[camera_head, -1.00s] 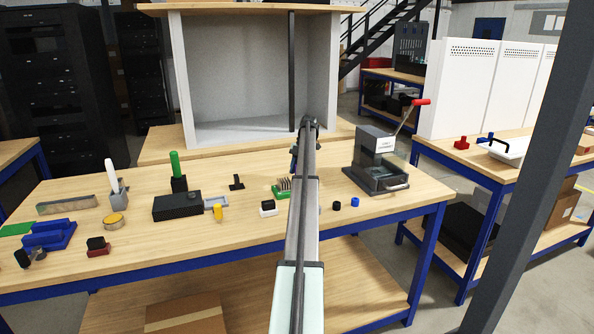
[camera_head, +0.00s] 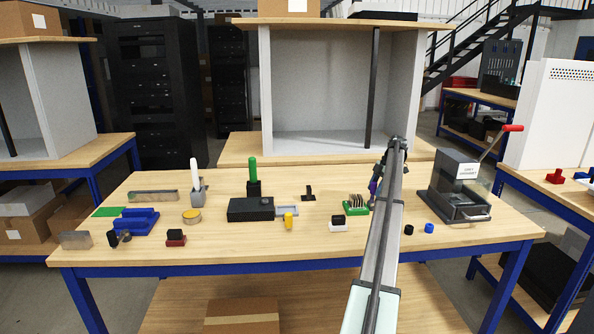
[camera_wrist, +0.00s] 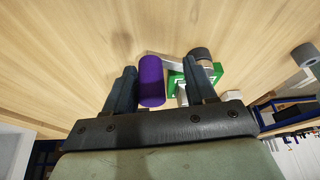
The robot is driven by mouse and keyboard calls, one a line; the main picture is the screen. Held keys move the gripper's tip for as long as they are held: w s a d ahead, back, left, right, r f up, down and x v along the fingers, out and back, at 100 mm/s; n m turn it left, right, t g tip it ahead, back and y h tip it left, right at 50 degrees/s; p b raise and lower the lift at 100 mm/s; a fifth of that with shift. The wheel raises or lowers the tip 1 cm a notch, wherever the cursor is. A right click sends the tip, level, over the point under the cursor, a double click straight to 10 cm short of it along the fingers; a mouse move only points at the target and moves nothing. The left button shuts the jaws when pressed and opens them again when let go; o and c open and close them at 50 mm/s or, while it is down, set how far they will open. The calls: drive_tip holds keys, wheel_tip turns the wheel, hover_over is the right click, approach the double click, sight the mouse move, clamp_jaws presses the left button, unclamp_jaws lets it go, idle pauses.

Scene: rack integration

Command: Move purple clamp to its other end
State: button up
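The purple clamp (camera_wrist: 151,80) shows in the wrist view as a purple cylinder between the fingers of my gripper (camera_wrist: 160,85), close beside the left finger. A gap shows between it and the right finger, so my gripper looks open. A green base (camera_wrist: 176,78) with grey metal parts lies right of the cylinder, partly hidden by the right finger. In the head view the green base (camera_head: 352,208) carries several upright fins. A sliver of purple (camera_head: 373,187) shows beside my arm, which hides most of my gripper there.
A grey press with a red lever (camera_head: 458,185) stands to the right, with small black and blue cylinders (camera_head: 429,228) before it. The open cabinet (camera_head: 320,90) stands behind. The table front (camera_head: 260,248) is clear.

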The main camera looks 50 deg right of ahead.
drive_tip(key=s+m, duration=0.1)
drive_tip(key=m, duration=0.1)
drive_tip(key=s+m+t+h, duration=0.1)
drive_tip(key=s+m, duration=0.1)
drive_tip(key=m, duration=0.1)
drive_tip(key=shift+s+a, duration=0.15)
drive_tip(key=shift+s, duration=0.05)
drive_tip(key=m, duration=0.1)
drive_tip(key=s+m+h, duration=0.1)
drive_tip(key=shift+s+a+m+t, duration=0.3)
drive_tip(key=shift+a+m+t, duration=0.05)
drive_tip(key=shift+m+t, duration=0.05)
drive_tip(key=m, duration=0.1)
drive_tip(key=s+a+m+h, duration=0.1)
drive_tip(key=shift+s+m+h, duration=0.3)
drive_tip(key=shift+m, duration=0.1)
drive_tip(key=w+v, duration=0.1)
drive_tip(key=v, duration=1.2)
drive_tip(key=w+a+n+g+h, duration=0.1)
drive_tip(key=w+a, duration=0.6)
drive_tip(key=w, duration=0.5)
drive_tip(key=w+a+f+n+g, duration=0.1)
drive_tip(key=w+a+g, duration=0.1)
drive_tip(key=w+a, duration=0.6)
drive_tip(key=w+a+f+g+h, duration=0.1)
drive_tip(key=w+a, duration=0.6)
drive_tip(key=w, duration=0.9)
drive_tip(key=shift+a+n+g+h, duration=0.15)
drive_tip(key=shift+n+g+h, duration=0.15)
drive_tip(key=shift+n+g, duration=0.15)
